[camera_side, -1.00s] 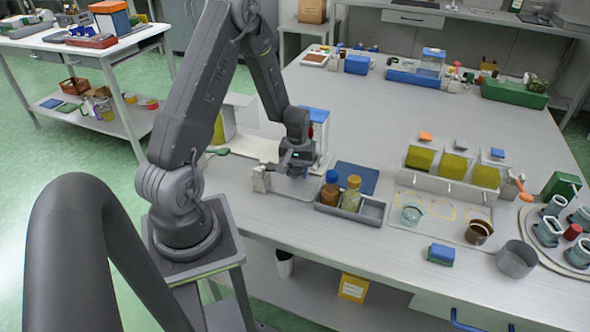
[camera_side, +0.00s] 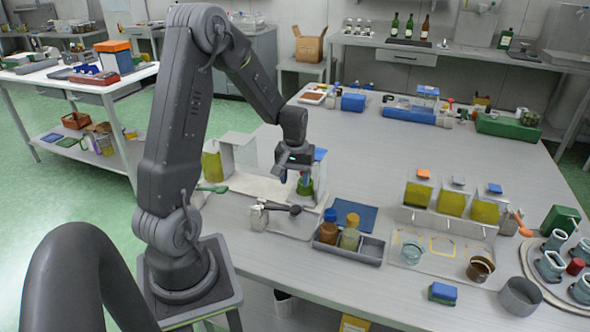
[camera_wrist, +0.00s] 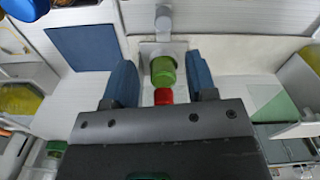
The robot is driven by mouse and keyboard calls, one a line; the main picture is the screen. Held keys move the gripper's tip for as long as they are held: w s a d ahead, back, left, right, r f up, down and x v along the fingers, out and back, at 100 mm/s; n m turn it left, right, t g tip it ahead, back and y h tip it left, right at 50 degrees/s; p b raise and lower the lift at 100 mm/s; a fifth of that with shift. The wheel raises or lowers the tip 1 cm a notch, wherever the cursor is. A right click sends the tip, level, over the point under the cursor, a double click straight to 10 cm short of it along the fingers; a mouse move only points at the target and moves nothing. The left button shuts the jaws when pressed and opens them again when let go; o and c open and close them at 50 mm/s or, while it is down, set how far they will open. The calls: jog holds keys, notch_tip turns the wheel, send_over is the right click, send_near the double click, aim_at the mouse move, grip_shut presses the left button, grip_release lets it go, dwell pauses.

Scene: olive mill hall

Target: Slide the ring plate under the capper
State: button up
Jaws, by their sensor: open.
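A green cylinder (camera_wrist: 163,70) and a smaller red piece (camera_wrist: 164,96) lie in line between or just beyond the fingers in the wrist view. Green also shows below my gripper in the side view (camera_side: 305,187). I cannot clearly make out the ring plate or whether it lies under the capper.
A dark lever with a knob (camera_side: 290,209) lies over a grey plate in front of the capper. A divided tray (camera_side: 348,245) with two bottles and a blue mat (camera_side: 353,212) are to its right. A white box (camera_side: 235,155) stands left. The rear table middle is clear.

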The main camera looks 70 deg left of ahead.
jog(key=shift+r, duration=1.45)
